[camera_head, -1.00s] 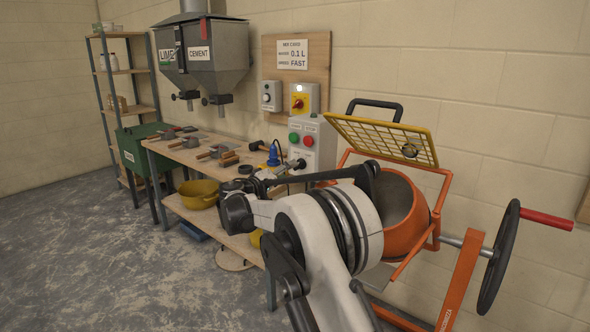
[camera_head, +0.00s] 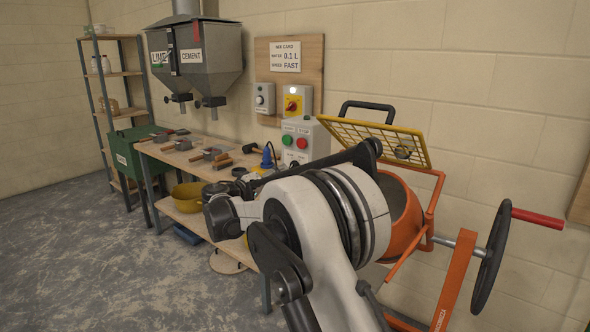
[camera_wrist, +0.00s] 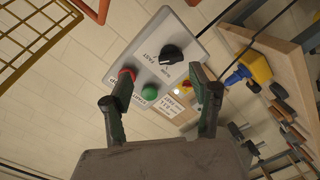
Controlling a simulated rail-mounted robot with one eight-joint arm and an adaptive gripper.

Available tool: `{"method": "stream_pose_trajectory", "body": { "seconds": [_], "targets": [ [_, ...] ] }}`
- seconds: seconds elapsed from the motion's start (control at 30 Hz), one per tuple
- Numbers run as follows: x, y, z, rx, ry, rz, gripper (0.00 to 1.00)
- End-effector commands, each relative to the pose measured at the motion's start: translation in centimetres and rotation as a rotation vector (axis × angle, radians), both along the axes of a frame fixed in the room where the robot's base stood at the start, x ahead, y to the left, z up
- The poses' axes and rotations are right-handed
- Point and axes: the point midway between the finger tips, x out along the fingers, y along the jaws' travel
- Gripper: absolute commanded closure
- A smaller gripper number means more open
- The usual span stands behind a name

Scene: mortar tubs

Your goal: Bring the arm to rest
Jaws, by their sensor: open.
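My gripper (camera_wrist: 160,105) is open and empty in the wrist view, its two dark green fingers apart in front of the grey control box (camera_wrist: 150,65). The box carries a black knob (camera_wrist: 172,55), a green button (camera_wrist: 149,93) and a red button (camera_wrist: 127,76), which a finger partly overlaps. I cannot tell whether the fingers touch the box. In the head view my arm (camera_head: 330,225) stretches across the front of the bench, and my gripper is hidden behind it. The control box (camera_head: 302,142) shows there with its red and green buttons.
The orange mixer (camera_head: 405,225) with its yellow grate (camera_head: 375,138) and black handwheel (camera_head: 490,262) stands right of my arm. The bench (camera_head: 185,155) holds several trowels, and a yellow tub (camera_head: 190,195) sits on its lower shelf. The floor (camera_head: 90,255) at left is clear.

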Motion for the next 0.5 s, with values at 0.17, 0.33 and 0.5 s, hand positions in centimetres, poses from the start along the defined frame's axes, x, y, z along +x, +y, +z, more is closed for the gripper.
{"method": "stream_pose_trajectory", "body": {
  "seconds": [0.17,0.33,0.5],
  "targets": [
    [-1.6,-5.9,2.8,0.063,0.091,-0.027,0.43],
    [-4.1,-11.1,4.7,0.134,0.176,-0.044,0.43],
    [-7.4,-15.9,6.2,0.207,0.254,-0.057,0.43]
  ]
}}
